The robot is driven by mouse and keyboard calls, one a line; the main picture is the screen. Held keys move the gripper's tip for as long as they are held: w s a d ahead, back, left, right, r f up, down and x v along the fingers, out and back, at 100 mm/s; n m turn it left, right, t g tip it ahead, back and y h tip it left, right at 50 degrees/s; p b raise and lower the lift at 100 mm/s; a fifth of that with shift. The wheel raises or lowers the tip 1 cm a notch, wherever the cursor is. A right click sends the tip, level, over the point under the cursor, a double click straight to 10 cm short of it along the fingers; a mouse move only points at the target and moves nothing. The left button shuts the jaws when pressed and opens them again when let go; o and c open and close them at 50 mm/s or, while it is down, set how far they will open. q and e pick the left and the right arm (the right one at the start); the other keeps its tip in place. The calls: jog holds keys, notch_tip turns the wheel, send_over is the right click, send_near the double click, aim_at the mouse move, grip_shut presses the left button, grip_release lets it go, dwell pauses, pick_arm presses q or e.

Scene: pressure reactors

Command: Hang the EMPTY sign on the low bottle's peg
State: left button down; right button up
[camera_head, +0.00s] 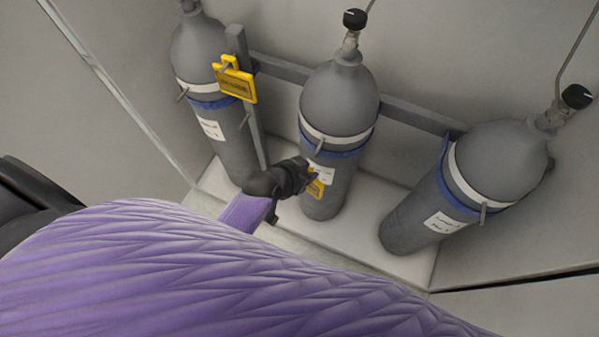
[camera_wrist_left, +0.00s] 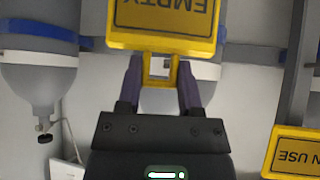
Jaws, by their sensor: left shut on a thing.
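My left gripper (camera_head: 303,178) is in front of the middle bottle (camera_head: 338,100). It is shut on the yellow EMPTY sign (camera_head: 316,188), which is partly hidden behind it. In the left wrist view the EMPTY sign (camera_wrist_left: 165,20) appears upside down, its open loop between the fingers of my left gripper (camera_wrist_left: 160,82). A short peg (camera_head: 320,146) sticks out of the middle bottle's white band, above the gripper and apart from the sign. The left bottle (camera_head: 200,50) and right bottle (camera_head: 500,160) have similar pegs. Which bottle is low cannot be told. My right gripper is out of view.
A yellow IN USE sign (camera_wrist_left: 293,152) hangs beside the left bottle; it also shows in the head view (camera_head: 236,82). A grey rail (camera_head: 415,115) runs behind the bottles. Blue straps circle them, and thin pipes rise from the valves. Open space lies between the middle and right bottles.

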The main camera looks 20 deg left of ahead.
aim_at(318, 148)
pick_arm(q)
jog(key=shift+w+f+b, duration=0.2)
jog(key=shift+w+b, duration=0.2)
jog(key=shift+w, duration=0.35)
jog(key=shift+w+d+f+b, duration=0.1)
jog(key=shift+w+b, duration=0.7)
jog(key=shift+w, duration=0.45)
jog(key=shift+w+f+b, duration=0.1)
jog(key=shift+w+b, duration=0.7)
jog(key=shift+w, duration=0.4)
jog(key=shift+w+f+b, duration=0.3)
jog(key=shift+w, duration=0.25)
jog(key=shift+c, duration=0.9)
grip_release()
jog(key=shift+r, duration=0.1)
